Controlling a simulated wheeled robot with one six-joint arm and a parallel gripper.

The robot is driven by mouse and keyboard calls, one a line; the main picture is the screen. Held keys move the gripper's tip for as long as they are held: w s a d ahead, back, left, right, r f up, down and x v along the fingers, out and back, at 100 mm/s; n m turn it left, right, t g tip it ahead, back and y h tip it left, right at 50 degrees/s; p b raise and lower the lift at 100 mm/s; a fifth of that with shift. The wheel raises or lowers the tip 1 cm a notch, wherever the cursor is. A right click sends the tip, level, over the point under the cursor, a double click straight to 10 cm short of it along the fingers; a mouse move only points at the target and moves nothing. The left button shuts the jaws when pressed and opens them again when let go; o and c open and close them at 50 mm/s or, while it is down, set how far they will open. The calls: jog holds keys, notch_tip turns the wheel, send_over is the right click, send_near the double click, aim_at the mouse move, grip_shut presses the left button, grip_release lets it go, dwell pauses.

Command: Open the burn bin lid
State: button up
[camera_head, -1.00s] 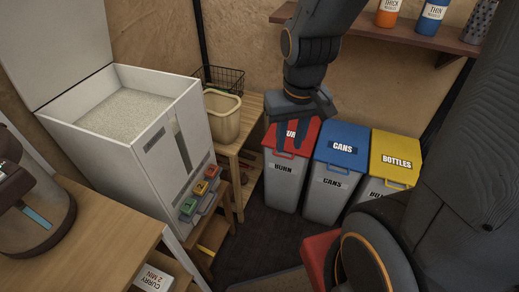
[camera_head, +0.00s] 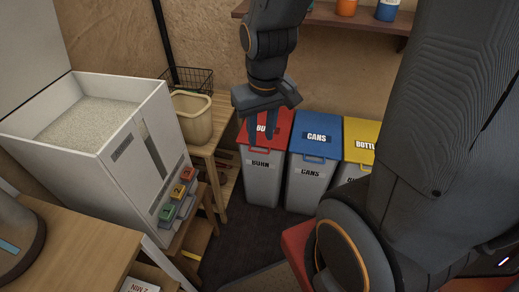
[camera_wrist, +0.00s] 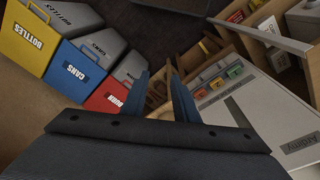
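The burn bin (camera_head: 262,178) is a grey bin with a red lid (camera_head: 284,124), at the left end of a row of three. Its lid is down, with a red handle at the front edge. My gripper (camera_head: 262,132) points down over the red lid and hides part of the lid's label. I cannot tell the height between fingertips and lid. In the wrist view my gripper (camera_wrist: 158,72) shows two blue-grey fingers apart with nothing between them. The burn bin's red lid (camera_wrist: 104,95) is left of the fingers there.
The blue-lidded cans bin (camera_head: 316,137) and yellow-lidded bottles bin (camera_head: 361,133) stand to its right. A wooden stand with a beige basket (camera_head: 191,118) is close on the left, beside a white dispenser (camera_head: 90,125). A shelf (camera_head: 330,17) hangs above. Dark floor is clear in front.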

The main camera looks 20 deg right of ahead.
jog(key=w+d+f+n+b, duration=0.4)
jog(key=w+f+b, duration=0.4)
jog(key=w+f, duration=0.55)
jog(key=n+h+b, duration=0.1)
jog(key=n+b, duration=0.5)
jog(key=b, duration=0.2)
send_near(257, 147)
jog(key=s+a, duration=0.1)
jog(key=s, duration=0.2)
jog(key=shift+w+d+f, duration=0.1)
jog(key=shift+w+f, duration=0.1)
jog(key=shift+f, duration=1.3)
jog(key=shift+w+d+f, duration=0.1)
jog(key=shift+w+f, duration=0.05)
jog(key=shift+f, duration=1.4)
grip_shut()
